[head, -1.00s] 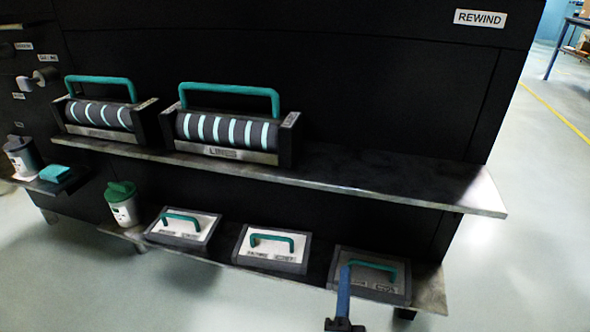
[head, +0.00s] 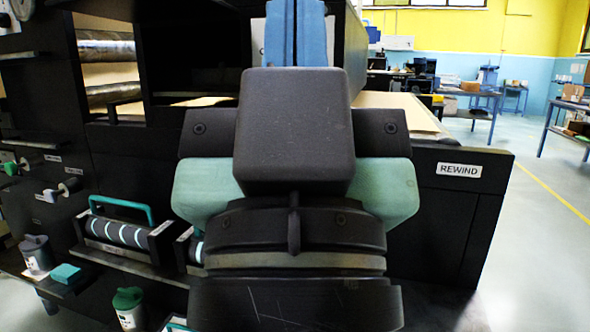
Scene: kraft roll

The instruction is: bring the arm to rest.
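My gripper (head: 296,32) is raised close in front of the head camera, in the middle of the view. I see it from behind, with its dark body and pale teal sides. Its two blue fingers point up and lie side by side with only a thin dark line between them. Their tips are cut off by the top edge, and no object shows in them. My gripper and wrist hide the centre of the black machine.
The black machine with its REWIND sign (head: 459,170) stands behind my arm. A roller cassette with a teal handle (head: 121,232) sits on the shelf at left. A green-lidded canister (head: 129,309) and a teal block (head: 66,273) are lower left. Open floor lies at right.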

